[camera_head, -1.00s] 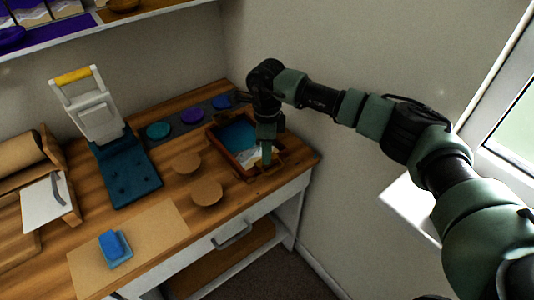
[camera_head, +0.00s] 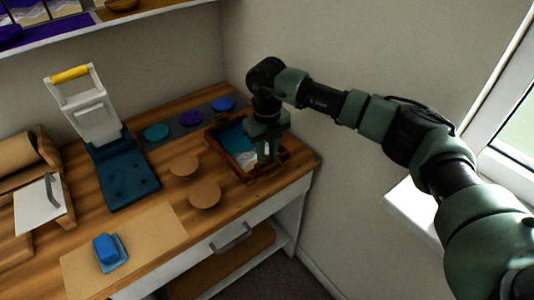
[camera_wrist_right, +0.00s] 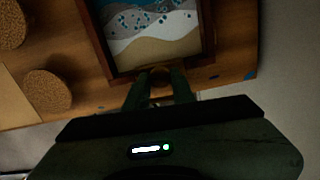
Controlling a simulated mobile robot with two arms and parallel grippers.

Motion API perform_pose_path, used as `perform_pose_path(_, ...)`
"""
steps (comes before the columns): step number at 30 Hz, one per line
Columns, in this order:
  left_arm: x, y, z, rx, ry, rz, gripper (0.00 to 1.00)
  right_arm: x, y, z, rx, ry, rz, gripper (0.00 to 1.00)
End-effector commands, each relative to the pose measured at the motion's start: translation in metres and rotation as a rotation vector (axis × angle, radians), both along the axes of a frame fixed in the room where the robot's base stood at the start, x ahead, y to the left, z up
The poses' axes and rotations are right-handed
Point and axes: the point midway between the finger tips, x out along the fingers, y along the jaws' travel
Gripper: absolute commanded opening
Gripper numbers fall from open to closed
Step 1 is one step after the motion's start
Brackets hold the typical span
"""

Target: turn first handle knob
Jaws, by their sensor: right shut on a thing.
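A wooden-framed tray (camera_head: 222,150) with a blue and sandy resin picture inside sits at the right end of the wooden worktop. It also shows in the right wrist view (camera_wrist_right: 208,40). A small brown knob (camera_wrist_right: 160,76) stands at the middle of the tray's near side. My right gripper (camera_head: 264,158) points down at that side. In the wrist view my right gripper's fingers (camera_wrist_right: 160,84) are shut on the knob, one on each side. The knob is mostly hidden by the gripper in the head view. My left gripper is not in view.
Two cork discs (camera_head: 205,194) lie left of the tray. Teal, purple and blue discs (camera_head: 190,118) sit on a grey strip behind. A window (camera_head: 510,120) is at right.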

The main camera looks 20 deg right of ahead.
Motion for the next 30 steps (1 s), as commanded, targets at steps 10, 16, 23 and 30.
perform_pose_path(10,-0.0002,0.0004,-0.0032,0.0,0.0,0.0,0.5,0.0007,-0.0001,0.0005,0.001,-0.002,-0.328,0.0)
perform_pose_path(16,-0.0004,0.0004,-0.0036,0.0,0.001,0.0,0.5,0.0005,-0.0001,0.0007,0.001,-0.002,-0.518,0.0)
perform_pose_path(23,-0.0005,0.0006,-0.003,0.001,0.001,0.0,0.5,0.0006,0.0001,0.0012,0.002,-0.001,-0.736,0.0)
perform_pose_path(30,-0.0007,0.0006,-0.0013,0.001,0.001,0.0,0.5,0.0006,0.0,0.0013,0.001,-0.002,-0.951,0.0)
